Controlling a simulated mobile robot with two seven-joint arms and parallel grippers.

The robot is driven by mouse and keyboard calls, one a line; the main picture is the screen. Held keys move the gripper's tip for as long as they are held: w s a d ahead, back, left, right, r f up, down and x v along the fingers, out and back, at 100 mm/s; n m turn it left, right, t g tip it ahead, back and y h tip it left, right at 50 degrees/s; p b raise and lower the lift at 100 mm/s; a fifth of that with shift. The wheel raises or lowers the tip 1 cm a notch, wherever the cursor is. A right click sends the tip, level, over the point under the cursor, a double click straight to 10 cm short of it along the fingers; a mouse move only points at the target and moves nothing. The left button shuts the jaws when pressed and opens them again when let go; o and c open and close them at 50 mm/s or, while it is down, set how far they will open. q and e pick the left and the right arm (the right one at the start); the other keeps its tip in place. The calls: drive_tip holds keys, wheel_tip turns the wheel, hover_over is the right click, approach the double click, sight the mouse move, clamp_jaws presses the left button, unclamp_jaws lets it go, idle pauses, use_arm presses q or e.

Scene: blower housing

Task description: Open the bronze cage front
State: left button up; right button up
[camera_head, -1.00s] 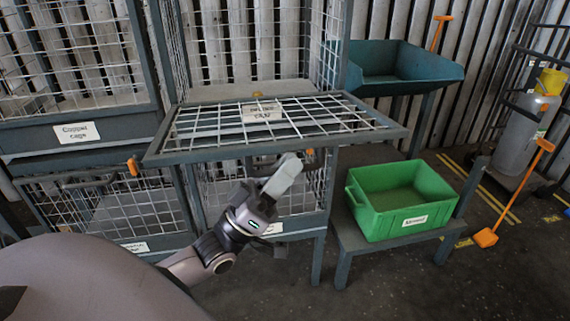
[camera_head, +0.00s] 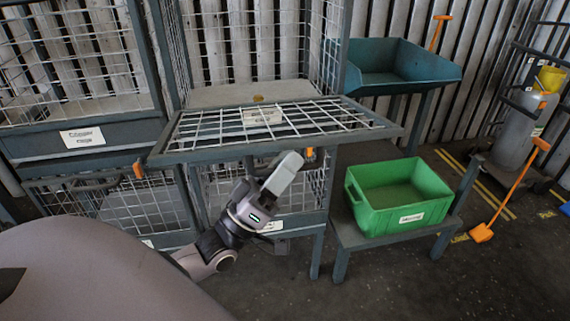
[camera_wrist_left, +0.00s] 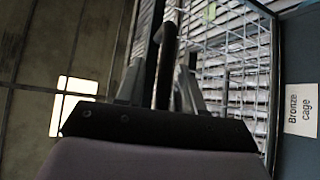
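The bronze cage front (camera_head: 330,117) is a grey-framed wire-mesh panel. In the head view it lies folded down, about level, sticking out from the cage over a label (camera_head: 262,117). The cage above it is open. My left gripper (camera_head: 283,172) is just below the panel's front edge, near its middle. In the left wrist view a dark bar (camera_wrist_left: 165,65) runs between the fingers of this gripper. I cannot tell whether the fingers press on it. The label there reads "Bronze cage" (camera_wrist_left: 301,110). My right gripper is not in view.
The copper cage (camera_head: 70,70) stands at the left, with another mesh cage below it. A green crate (camera_head: 400,217) sits on a low stand at the right. A teal bin (camera_head: 405,75) stands behind it. An orange-handled tool (camera_head: 510,195) leans farther right.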

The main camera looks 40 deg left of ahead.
use_arm(q)
drive_tip(key=b+v, duration=0.1)
drive_tip(key=v, duration=0.6)
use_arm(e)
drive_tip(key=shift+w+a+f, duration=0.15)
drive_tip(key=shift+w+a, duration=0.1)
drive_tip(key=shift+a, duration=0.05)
use_arm(q)
drive_tip(key=shift+f, duration=0.1)
drive_tip(key=shift+s+f, duration=0.1)
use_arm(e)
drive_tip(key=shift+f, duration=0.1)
use_arm(q)
drive_tip(key=a+b+v, duration=0.1)
drive_tip(key=b+v, duration=0.2)
drive_tip(key=v, duration=0.5)
drive_tip(key=shift+w+f, duration=0.15)
drive_tip(key=shift+w, duration=0.2)
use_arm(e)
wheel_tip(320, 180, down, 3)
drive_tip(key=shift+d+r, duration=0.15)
use_arm(q)
drive_tip(key=shift+a, duration=0.1)
